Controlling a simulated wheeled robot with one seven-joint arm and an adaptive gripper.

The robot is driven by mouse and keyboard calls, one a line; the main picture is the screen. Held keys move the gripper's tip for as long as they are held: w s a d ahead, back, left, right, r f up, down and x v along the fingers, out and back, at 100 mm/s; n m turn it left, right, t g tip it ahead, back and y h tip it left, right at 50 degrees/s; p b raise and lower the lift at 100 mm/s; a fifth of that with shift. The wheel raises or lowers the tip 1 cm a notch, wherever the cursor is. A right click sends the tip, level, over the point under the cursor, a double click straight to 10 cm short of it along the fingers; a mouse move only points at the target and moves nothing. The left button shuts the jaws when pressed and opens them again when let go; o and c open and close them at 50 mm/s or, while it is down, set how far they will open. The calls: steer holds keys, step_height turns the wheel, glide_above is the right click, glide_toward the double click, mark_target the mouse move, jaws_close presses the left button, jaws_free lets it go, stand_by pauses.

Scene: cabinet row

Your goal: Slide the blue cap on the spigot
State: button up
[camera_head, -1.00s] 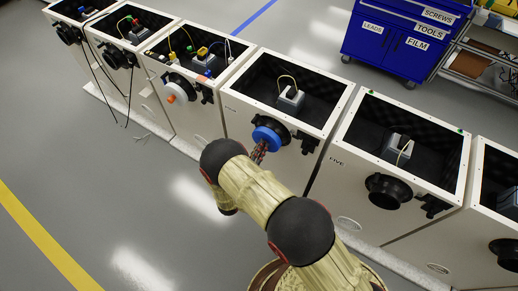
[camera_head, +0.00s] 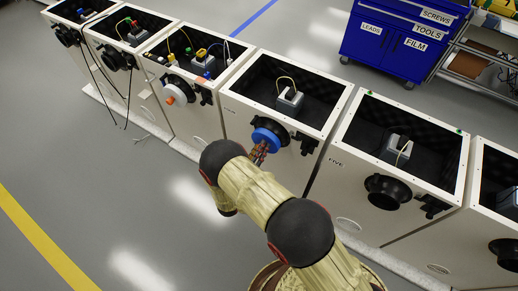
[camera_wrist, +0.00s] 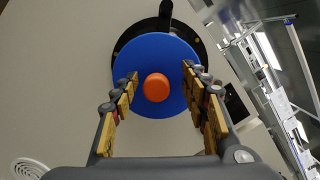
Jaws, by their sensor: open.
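The blue cap (camera_wrist: 155,52) is a round disc with an orange knob (camera_wrist: 156,87) at its centre. In the wrist view it covers most of a black round spigot (camera_wrist: 124,36) on the white cabinet front, and a black rim shows at its top and right. Whether it is fully seated cannot be told. My gripper (camera_wrist: 160,88) is open, with its fingers on both sides of the orange knob and a gap on each side. In the head view the blue cap (camera_head: 267,138) is at the cabinet front, with my gripper (camera_head: 259,153) just before it.
The open-topped cabinet (camera_head: 231,113) stands in a row with several others. A black fitting (camera_head: 305,143) is to the right of the cap. Cabinet FIVE (camera_head: 345,180) has a bare black spigot (camera_head: 385,192). A blue tool cart (camera_head: 390,45) is behind. Grey floor in front is clear.

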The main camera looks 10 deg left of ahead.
steer(key=v, duration=1.2)
steer(key=shift+f, duration=0.1)
